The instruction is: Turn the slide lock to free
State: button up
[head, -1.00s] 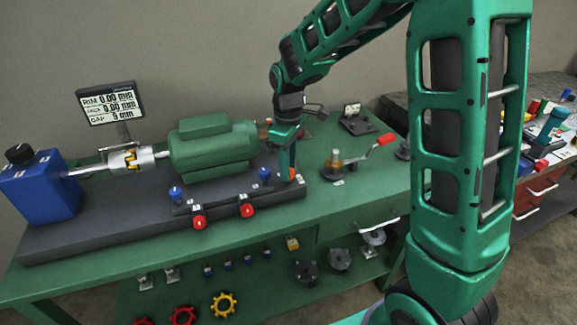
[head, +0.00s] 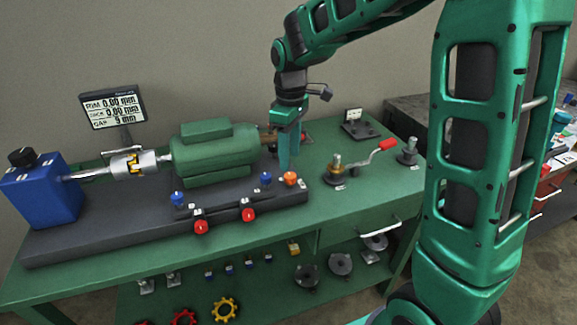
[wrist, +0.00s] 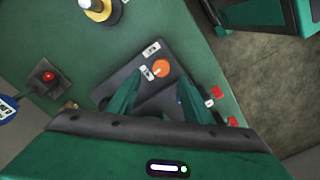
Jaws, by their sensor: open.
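An orange round knob (head: 290,179), which I take to be the slide lock, sits on the right end of the dark base plate (head: 110,235) under the green motor. In the wrist view the orange knob (wrist: 161,68) has two small white labels (wrist: 151,48) beside it; their text is too small to read, and I cannot tell which one the knob points to. My gripper (head: 288,166) hangs just behind and above the knob, pointing down. In the wrist view its fingers (wrist: 157,92) are spread and empty, with the knob ahead of the gap.
The green motor (head: 205,155) stands left of my gripper. A blue knob (head: 265,178) and red knobs (head: 248,214) are close by. A crank with a red handle (head: 388,145) is to the right. A display (head: 112,105) reads GAP 9 mm. Green tabletop is clear before the crank.

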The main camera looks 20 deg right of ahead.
aim_at(291, 174)
notch_tip(291, 174, up, 5)
jog(key=shift+f, duration=0.15)
dwell(0.4)
jog(key=s+d+m, duration=0.8)
jog(key=s+d, duration=0.5)
jog(key=s, duration=0.1)
jog(key=s+d+f+m, duration=0.2)
jog(key=s+m, duration=0.1)
jog(key=s, duration=0.5)
jog(key=s+d+f+m, duration=0.1)
jog(key=s+m, duration=0.3)
jog(key=s, duration=0.5)
jog(key=shift+d+f+m, duration=0.3)
jog(key=shift+d+f, duration=0.05)
jog(key=shift+d, duration=0.5)
